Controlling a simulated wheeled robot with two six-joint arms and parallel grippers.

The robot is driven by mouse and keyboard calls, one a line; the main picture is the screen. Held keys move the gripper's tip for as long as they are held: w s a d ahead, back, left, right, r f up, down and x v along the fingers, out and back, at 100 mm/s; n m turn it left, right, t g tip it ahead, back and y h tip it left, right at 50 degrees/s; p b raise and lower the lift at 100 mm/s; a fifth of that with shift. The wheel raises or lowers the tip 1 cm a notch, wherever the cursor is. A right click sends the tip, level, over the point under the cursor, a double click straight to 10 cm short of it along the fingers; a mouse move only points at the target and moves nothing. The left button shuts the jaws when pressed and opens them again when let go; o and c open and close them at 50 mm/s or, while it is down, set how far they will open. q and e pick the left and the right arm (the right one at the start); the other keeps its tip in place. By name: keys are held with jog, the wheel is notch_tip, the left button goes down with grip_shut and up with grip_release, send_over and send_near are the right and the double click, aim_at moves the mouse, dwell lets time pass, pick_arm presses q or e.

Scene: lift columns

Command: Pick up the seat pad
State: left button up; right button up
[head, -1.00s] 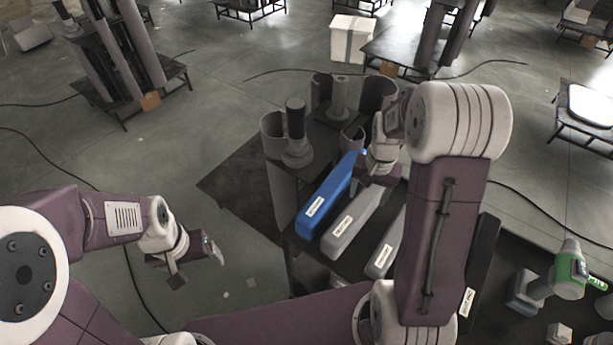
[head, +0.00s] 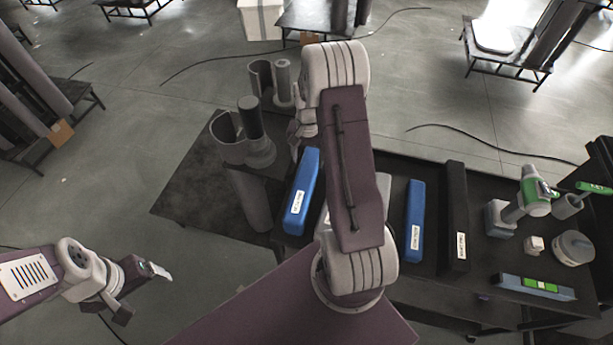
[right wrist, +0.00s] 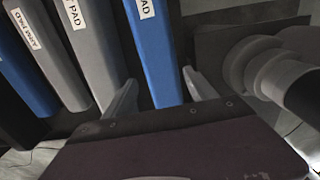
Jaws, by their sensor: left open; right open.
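Several long labelled pads lie side by side on a black table (head: 400,165). The leftmost blue pad (head: 300,190) has a white label; it also shows in the right wrist view (right wrist: 155,50). Grey pads (right wrist: 88,50) beside it are mostly hidden by my right arm in the head view. Another blue pad (head: 414,225) and a black pad (head: 456,215) lie further right. I cannot read which label says seat pad. My right gripper (right wrist: 160,95) is open, its fingers to either side of the leftmost blue pad's end; contact is unclear. My left gripper (head: 142,285) is open and empty, away from the table.
Grey cylinders and cups (head: 250,130) stand just beyond the pads at the left. At the right are a green-and-grey tool (head: 533,197), a round grey item (head: 573,248) and a small white block (head: 534,245). Open floor lies left of the table.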

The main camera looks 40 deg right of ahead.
aim_at(308, 169)
jog(key=shift+w+f, duration=0.1)
jog(key=shift+f, duration=0.05)
jog(key=shift+a+f, duration=0.1)
jog(key=shift+f, duration=0.25)
notch_tip(308, 169, down, 4)
jog(key=shift+p, duration=0.7)
jog(key=shift+f, duration=0.2)
jog(key=c, duration=1.1)
grip_shut()
